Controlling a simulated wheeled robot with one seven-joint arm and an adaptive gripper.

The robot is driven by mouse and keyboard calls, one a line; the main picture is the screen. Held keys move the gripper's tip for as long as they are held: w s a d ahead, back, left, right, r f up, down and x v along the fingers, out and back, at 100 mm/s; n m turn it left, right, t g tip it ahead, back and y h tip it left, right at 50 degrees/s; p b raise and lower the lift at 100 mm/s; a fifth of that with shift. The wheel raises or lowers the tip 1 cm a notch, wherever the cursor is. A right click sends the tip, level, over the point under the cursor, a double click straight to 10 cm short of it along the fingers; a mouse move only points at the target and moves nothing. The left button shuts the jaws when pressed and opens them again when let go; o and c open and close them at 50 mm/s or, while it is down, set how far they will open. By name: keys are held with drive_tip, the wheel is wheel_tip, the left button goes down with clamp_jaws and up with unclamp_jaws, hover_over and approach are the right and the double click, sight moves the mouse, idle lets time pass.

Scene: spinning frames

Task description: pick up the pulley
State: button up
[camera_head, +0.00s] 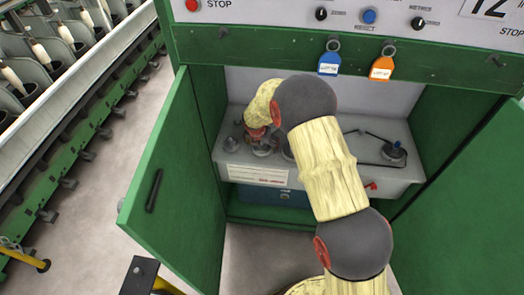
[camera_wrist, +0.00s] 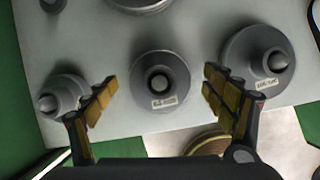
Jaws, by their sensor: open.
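My gripper (camera_wrist: 160,98) is open in the wrist view, with its padded fingers spread left and right. Between them, on a light grey shelf (camera_wrist: 100,45), is a round grey part (camera_wrist: 151,66) with a dark hub and a small label; it looks like a pulley, but the label is too small to read. A smaller grey conical part (camera_wrist: 68,87) is by the left finger. A larger labelled grey conical part (camera_wrist: 240,52) is by the right finger. In the head view, my arm reaches into the cabinet over grey parts (camera_head: 262,151) and hides some of the shelf.
The green cabinet stands open, with a left door (camera_head: 170,190) and a right door (camera_head: 475,185) flanking the shelf. A metal disc (camera_wrist: 140,4) is at the wrist view's top edge. A blue box (camera_head: 268,195) sits below the shelf. Blue (camera_head: 329,64) and orange (camera_head: 382,68) tags hang above.

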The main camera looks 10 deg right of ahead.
drive_tip(key=shift+w+f, duration=0.2)
drive_tip(key=shift+f, duration=0.1)
drive_tip(key=shift+r, duration=0.1)
drive_tip(key=shift+c, duration=1.1)
drive_tip(key=c, duration=1.3)
